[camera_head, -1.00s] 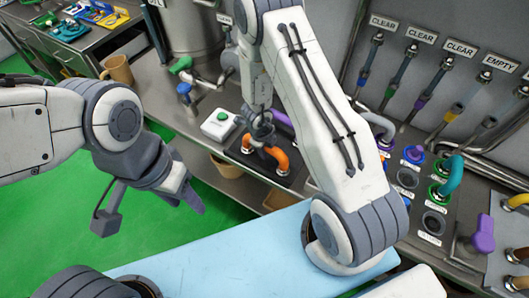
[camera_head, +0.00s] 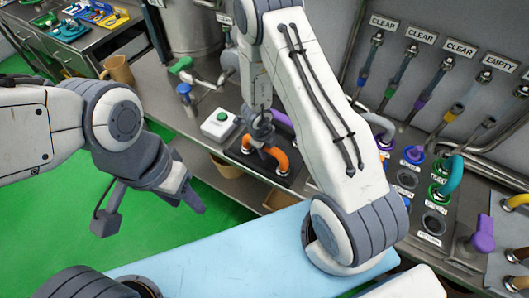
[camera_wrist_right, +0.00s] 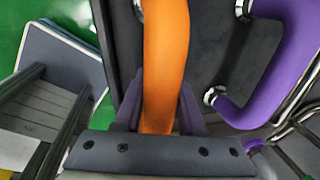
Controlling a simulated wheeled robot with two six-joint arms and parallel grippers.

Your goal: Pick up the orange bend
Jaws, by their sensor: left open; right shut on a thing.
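The orange bend (camera_head: 281,160) is a curved pipe at the dark panel (camera_head: 288,182) on the steel bench. In the right wrist view the orange bend (camera_wrist_right: 166,45) runs between the purple fingers. My right gripper (camera_wrist_right: 160,108) is shut on it, with a finger on each side. In the head view my right gripper (camera_head: 262,132) reaches down over the bend and hides part of it. I cannot tell whether its ends are clear of the panel. My left gripper (camera_head: 188,192) is open and empty over the green floor, well left of the bend.
A purple bend (camera_wrist_right: 270,80) lies close to the right of my right gripper. A white box with a green button (camera_head: 219,125) stands left of the panel. A teal bend (camera_head: 451,176) and a purple handle (camera_head: 483,234) stand farther right. Pipes line the back wall.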

